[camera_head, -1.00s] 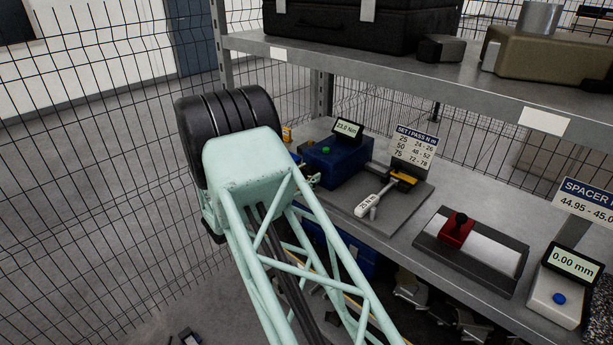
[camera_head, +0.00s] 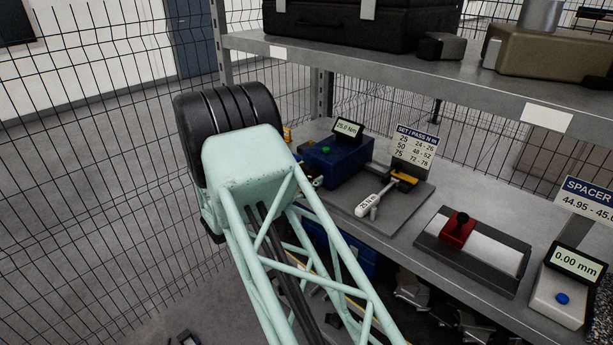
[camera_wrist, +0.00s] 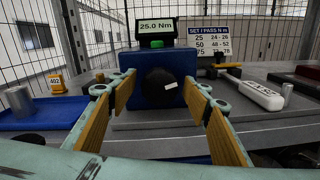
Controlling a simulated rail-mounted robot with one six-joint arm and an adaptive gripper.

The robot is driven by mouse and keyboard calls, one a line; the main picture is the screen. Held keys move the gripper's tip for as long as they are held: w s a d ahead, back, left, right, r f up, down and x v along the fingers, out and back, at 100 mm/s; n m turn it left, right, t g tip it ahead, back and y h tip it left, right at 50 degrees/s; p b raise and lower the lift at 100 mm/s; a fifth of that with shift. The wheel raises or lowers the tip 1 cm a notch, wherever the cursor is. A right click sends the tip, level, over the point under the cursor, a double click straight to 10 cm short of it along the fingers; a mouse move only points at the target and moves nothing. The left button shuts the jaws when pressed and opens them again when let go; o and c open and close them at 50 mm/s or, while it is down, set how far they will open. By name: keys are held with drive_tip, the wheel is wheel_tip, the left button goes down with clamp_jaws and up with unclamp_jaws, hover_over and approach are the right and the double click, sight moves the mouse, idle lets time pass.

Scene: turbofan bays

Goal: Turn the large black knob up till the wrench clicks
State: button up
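The large black knob (camera_wrist: 160,88) with a white mark is on the front of the blue tester box (camera_wrist: 180,61). The tester's display (camera_wrist: 156,27) reads 25.0 Nm. In the wrist view, my gripper (camera_wrist: 159,95) is open, with one tan-padded finger on each side of the knob and a visible gap to both. In the head view, my arm hides the knob and most of the gripper beside the blue box (camera_head: 336,166). The wrench (camera_head: 377,198), with a white handle marked 25 N m, lies right of the box; it also shows in the wrist view (camera_wrist: 255,90).
A set/pass sign (camera_head: 414,146) stands behind the wrench. A red-topped fixture (camera_head: 459,228) and a spacer gauge reading 0.00 mm (camera_head: 577,262) are further right. An upper shelf (camera_head: 440,85) overhangs the bench. A blue tray (camera_wrist: 45,112) lies left of the tester.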

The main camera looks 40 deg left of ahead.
drive_tip(key=shift+s, duration=0.1)
idle(0.3)
drive_tip(key=s+a, duration=0.1)
drive_tip(key=s, duration=1)
drive_tip(key=shift+s, duration=0.35)
drive_tip(key=shift+a, duration=0.1)
drive_tip(key=shift+s+r+p, duration=0.2)
drive_tip(key=shift+s+p, duration=0.05)
drive_tip(key=shift+p, duration=1.1)
drive_tip(key=shift+s+f+p, duration=0.1)
drive_tip(key=shift+f+p, duration=0.1)
drive_tip(key=shift+p, duration=0.1)
drive_tip(key=shift+w+d, duration=0.2)
drive_tip(key=shift+w, duration=2.1)
drive_tip(key=shift+w+d, duration=0.25)
drive_tip(key=shift+w, duration=2.05)
drive_tip(key=shift+w+d, duration=0.2)
drive_tip(key=shift+w, duration=2.1)
drive_tip(key=shift+c, duration=0.3)
drive_tip(key=c, duration=0.8)
